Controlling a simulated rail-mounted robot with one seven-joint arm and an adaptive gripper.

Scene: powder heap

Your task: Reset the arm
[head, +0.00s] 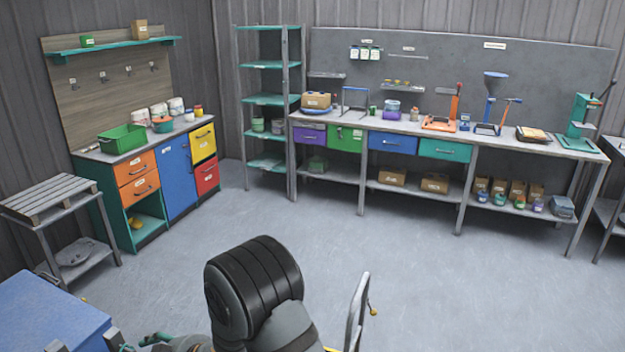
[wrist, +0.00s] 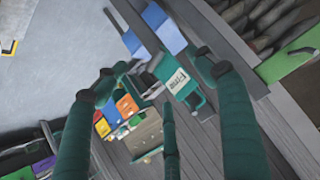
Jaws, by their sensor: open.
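In the wrist view my gripper (wrist: 155,70) is open, with teal fingers apart on the left and right and another finger low in the middle. A teal item with a white label (wrist: 175,80) that seems to read "Fine" shows beyond the gap between the fingers. I see no finger closed on it, and cannot tell how far away it is. In the head view my dark arm stands at the bottom centre; the fingers cannot be made out clearly there.
A blue-topped surface (head: 50,315) is at the lower left, near a grey stand (head: 55,205). A cabinet with coloured drawers (head: 137,180) stands left, shelves (head: 270,99) at the back, and a long workbench (head: 365,123) at the right. The middle floor (head: 290,205) is clear.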

